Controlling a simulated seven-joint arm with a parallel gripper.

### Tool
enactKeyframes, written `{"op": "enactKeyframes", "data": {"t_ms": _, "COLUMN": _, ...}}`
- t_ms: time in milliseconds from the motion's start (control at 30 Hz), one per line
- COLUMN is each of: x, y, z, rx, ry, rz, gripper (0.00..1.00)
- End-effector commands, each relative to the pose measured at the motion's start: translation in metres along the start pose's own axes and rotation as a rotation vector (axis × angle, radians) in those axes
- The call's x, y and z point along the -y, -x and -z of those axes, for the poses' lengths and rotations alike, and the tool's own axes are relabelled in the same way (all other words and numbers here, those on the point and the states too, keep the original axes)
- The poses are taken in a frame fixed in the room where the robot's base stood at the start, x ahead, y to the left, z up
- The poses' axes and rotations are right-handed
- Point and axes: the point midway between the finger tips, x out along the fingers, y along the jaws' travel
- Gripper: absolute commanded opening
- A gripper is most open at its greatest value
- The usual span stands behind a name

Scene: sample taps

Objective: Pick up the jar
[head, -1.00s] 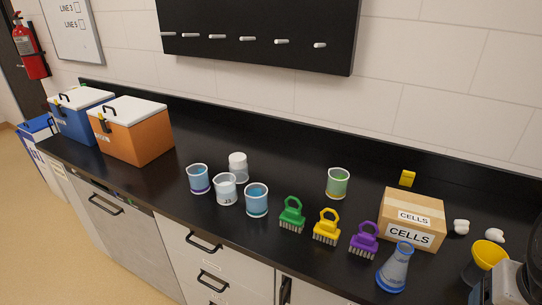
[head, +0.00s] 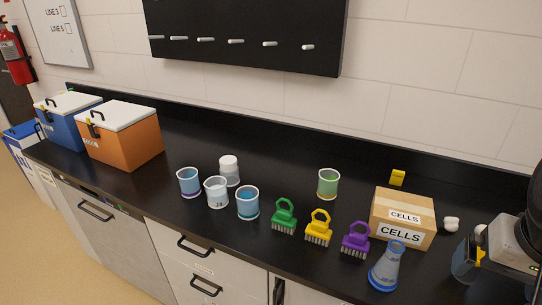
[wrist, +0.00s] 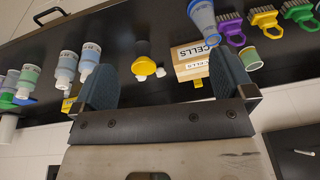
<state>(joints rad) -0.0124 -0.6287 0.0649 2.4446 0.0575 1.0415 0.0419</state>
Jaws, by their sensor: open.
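A clear jar with a white lid (head: 229,170) stands upright on the black bench in the head view, behind several beakers. I cannot make it out in the wrist view. My gripper (head: 468,262) is at the right end of the bench in the head view, far to the right of the jar. In the wrist view my gripper (wrist: 165,82) shows two dark fingers spread apart with nothing held between them. Several bottles with white caps, one of them blue (wrist: 66,68), show left of the fingers in the wrist view.
Beakers, including a blue one (head: 248,203) and a green one (head: 328,184), stand near the jar. Green (head: 284,217), yellow (head: 319,228) and purple (head: 355,240) brushes, a flask (head: 387,267) and a cardboard box (head: 403,217) lie between gripper and jar. An orange cooler (head: 122,137) stands left.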

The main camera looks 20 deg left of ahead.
Motion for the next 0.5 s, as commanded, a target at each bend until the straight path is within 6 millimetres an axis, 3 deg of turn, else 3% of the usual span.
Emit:
{"op": "enactKeyframes", "data": {"t_ms": 267, "x": 0.051, "y": -0.004, "z": 0.037, "rx": 0.058, "ry": -0.110, "rz": 0.164, "gripper": 1.00}}
{"op": "enactKeyframes", "data": {"t_ms": 500, "x": 0.127, "y": -0.008, "z": 0.086, "rx": 0.166, "ry": -0.276, "rz": 0.376, "gripper": 1.00}}
